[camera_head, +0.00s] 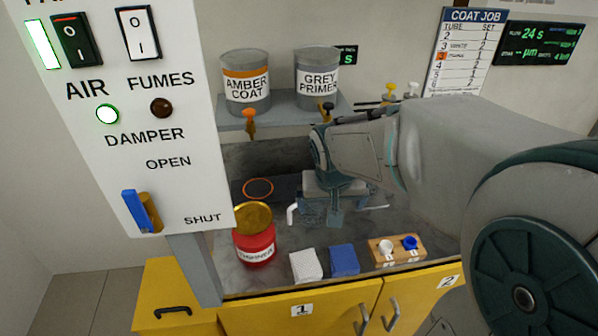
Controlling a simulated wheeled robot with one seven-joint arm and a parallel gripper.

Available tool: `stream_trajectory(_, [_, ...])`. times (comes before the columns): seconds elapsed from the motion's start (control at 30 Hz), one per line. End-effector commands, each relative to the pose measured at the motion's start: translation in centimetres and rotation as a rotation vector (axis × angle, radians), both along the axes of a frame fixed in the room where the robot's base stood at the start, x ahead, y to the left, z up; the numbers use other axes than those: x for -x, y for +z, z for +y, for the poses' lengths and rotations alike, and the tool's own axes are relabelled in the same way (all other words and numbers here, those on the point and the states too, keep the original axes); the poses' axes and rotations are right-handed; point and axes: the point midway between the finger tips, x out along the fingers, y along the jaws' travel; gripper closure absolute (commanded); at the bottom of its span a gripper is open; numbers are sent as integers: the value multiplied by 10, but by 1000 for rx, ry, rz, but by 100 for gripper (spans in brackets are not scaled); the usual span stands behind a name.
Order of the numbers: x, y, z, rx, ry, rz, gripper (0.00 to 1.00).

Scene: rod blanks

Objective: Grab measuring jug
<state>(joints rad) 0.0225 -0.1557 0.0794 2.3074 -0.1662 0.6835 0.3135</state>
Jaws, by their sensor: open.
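No measuring jug shows clearly. A small white curved piece (292,213) stands on the grey bench just left of my gripper and could be a jug's handle; I cannot tell. My gripper (321,212) points down over the back middle of the bench, below the shelf. Its jaws are open. My arm reaches in from the right and hides part of the bench behind it. I cannot tell whether anything stands between the fingers.
A red thinner tin (254,246), white block (306,265), blue block (344,260) and wooden holder (398,252) line the bench front. An orange ring (258,188) lies behind. Amber (246,82) and grey (317,78) tins stand on the shelf (285,107). A switch panel (150,120) is close left.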

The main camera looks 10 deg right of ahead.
Motion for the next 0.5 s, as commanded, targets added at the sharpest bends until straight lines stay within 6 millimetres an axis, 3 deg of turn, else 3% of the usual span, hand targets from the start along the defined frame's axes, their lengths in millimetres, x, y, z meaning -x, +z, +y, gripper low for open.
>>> stream_trajectory(0.1, [-42,-14,3,-4,-36,-22,0])
stream_trajectory(0.2, [-70,-25,8,-15,-57,-42,0])
stream_trajectory(0.3, [-89,-34,12,-28,-72,-58,0])
stream_trajectory(0.5, [-106,-47,15,-39,-83,-70,0])
